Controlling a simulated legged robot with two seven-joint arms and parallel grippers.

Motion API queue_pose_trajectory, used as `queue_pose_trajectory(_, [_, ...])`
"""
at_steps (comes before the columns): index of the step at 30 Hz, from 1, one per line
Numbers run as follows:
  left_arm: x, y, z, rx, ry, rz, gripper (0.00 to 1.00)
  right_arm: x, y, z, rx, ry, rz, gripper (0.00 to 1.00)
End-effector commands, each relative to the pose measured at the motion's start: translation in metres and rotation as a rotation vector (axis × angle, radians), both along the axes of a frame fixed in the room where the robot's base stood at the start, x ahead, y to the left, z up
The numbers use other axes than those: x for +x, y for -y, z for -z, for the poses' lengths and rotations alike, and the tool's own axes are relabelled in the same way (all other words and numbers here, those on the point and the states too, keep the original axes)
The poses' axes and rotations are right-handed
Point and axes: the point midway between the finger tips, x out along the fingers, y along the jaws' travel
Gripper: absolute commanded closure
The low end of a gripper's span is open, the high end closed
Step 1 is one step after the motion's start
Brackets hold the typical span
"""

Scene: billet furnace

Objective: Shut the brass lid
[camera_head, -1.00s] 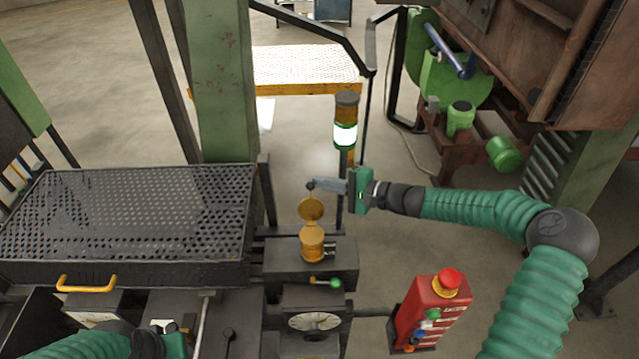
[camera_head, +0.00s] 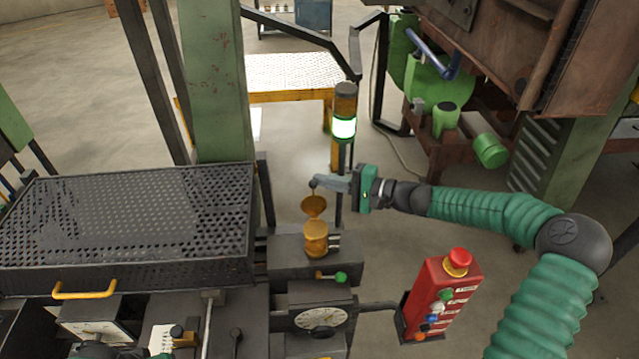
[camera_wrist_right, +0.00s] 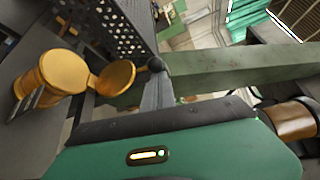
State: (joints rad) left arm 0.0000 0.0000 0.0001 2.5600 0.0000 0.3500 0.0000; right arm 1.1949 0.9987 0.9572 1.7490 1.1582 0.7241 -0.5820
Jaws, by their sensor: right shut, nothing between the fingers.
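The brass lid (camera_head: 314,206) stands open on its hinge, tilted up behind the brass cup (camera_head: 316,239). In the right wrist view the lid (camera_wrist_right: 117,77) is a round disc joined to the cup (camera_wrist_right: 62,73). My right gripper (camera_head: 316,183) is shut and empty.
A perforated black tray (camera_head: 130,215) lies left of the cup. A green-knobbed lever (camera_head: 340,277) and a dial (camera_head: 321,318) sit below it. A red button box (camera_head: 438,295) stands right. A lit signal lamp (camera_head: 344,127) rises behind my right gripper.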

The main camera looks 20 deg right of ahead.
Motion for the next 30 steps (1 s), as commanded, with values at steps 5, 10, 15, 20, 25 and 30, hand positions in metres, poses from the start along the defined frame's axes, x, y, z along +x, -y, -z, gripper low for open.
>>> queue_pose_trajectory(5, [0.0, 0.0, 0.01, 0.0, 0.0, 0.0, 0.64, -0.013, -0.003, -0.001, 0.0, 0.0, 0.001, 1.0])
queue_pose_trajectory(10, [0.0, 0.0, 0.017, 0.0, 0.0, 0.0, 0.64, -0.026, -0.006, -0.003, 0.001, 0.0, 0.001, 1.0])
queue_pose_trajectory(15, [0.0, 0.0, 0.021, 0.0, 0.0, 0.0, 0.64, -0.035, -0.009, -0.003, 0.0, 0.0, 0.001, 1.0])
queue_pose_trajectory(20, [0.0, 0.0, 0.024, 0.0, 0.0, 0.0, 0.64, -0.039, -0.011, -0.003, -0.002, 0.0, 0.001, 1.0])
queue_pose_trajectory(25, [0.0, 0.0, 0.025, 0.0, 0.0, 0.0, 0.64, -0.041, -0.011, -0.002, -0.001, -0.001, 0.001, 1.0])
queue_pose_trajectory(30, [0.0, 0.0, 0.025, 0.0, 0.0, 0.0, 0.64, -0.042, -0.011, -0.002, 0.0, 0.0, 0.001, 1.0])
